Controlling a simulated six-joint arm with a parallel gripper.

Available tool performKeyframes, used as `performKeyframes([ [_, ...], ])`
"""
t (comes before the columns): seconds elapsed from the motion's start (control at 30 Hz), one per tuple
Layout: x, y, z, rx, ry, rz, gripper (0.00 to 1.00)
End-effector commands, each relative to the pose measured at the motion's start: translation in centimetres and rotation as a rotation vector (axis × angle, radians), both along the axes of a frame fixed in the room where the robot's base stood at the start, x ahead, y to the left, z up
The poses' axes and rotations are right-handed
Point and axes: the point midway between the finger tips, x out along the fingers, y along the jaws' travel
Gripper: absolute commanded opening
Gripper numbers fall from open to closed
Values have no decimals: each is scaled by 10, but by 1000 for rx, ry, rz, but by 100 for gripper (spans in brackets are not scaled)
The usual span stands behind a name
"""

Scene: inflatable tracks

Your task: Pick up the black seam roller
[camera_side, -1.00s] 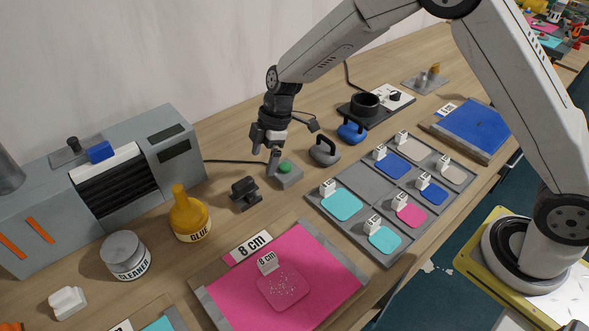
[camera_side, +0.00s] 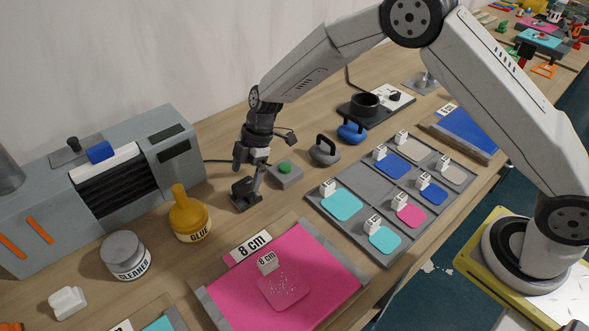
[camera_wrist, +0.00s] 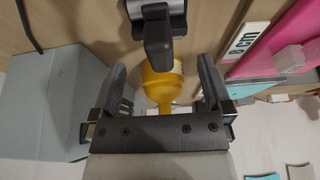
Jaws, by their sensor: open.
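The black seam roller (camera_side: 246,200) stands on the wooden bench between the glue bottle and the grey box with a green button. It also shows at the top centre of the wrist view (camera_wrist: 158,38), with its dark upright part toward the camera. My gripper (camera_side: 247,176) is just above the roller in the side view and hides part of it. In the wrist view my gripper (camera_wrist: 161,68) has its two fingers spread wide, with nothing held between them. The roller lies ahead of the fingertips, roughly centred between them.
A yellow glue bottle (camera_side: 190,218) stands left of the roller. The grey button box (camera_side: 285,174) is close on the right. A grey machine (camera_side: 160,140) stands further left. A pink sheet (camera_side: 310,255) on a board lies in front, and a sorting tray (camera_side: 366,186) lies to the right.

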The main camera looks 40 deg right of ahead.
Motion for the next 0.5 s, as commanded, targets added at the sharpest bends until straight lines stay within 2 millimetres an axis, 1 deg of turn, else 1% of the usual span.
performKeyframes([
  [0.17,0,2,-5,0,1,0,100],
  [0.27,-1,6,-12,0,2,1,100],
  [0.5,-1,17,-37,-1,1,2,100],
])
